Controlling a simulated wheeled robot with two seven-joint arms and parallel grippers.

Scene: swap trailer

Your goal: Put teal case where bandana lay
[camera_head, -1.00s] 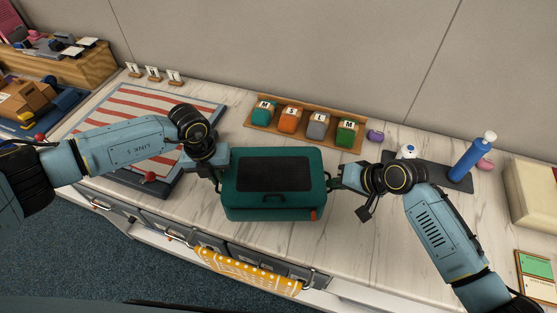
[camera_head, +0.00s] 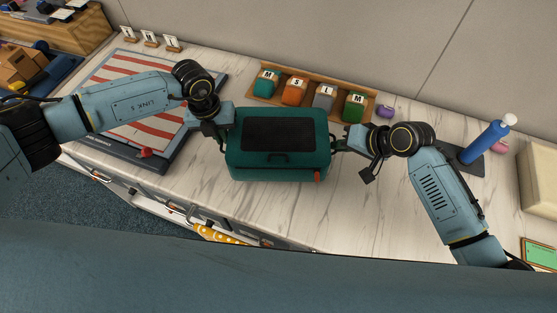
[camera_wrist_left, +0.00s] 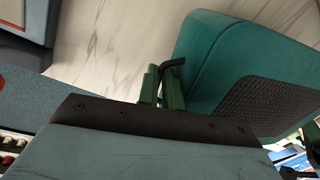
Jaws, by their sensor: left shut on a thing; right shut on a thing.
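The teal case (camera_head: 310,160), with a dark textured panel on top and a small red tab at its front right, is level over the front middle of the counter. I cannot tell whether it touches the counter. My left gripper (camera_head: 224,138) is shut on the left side handle of the case; the left wrist view also shows the case (camera_wrist_left: 210,60) and the gripper (camera_wrist_left: 163,85) at a dark bent handle. My right gripper (camera_head: 337,144) is shut on its right side. A yellow cloth with white dots (camera_head: 215,234) hangs at the counter front, mostly hidden.
A red-striped board (camera_head: 120,72) lies left of the case. Behind it stands a wooden rack (camera_head: 335,84) with several lettered coloured blocks. A blue bottle (camera_head: 485,141) on a dark mat and a cream box (camera_head: 540,180) are at right. The counter in front of the case is bare.

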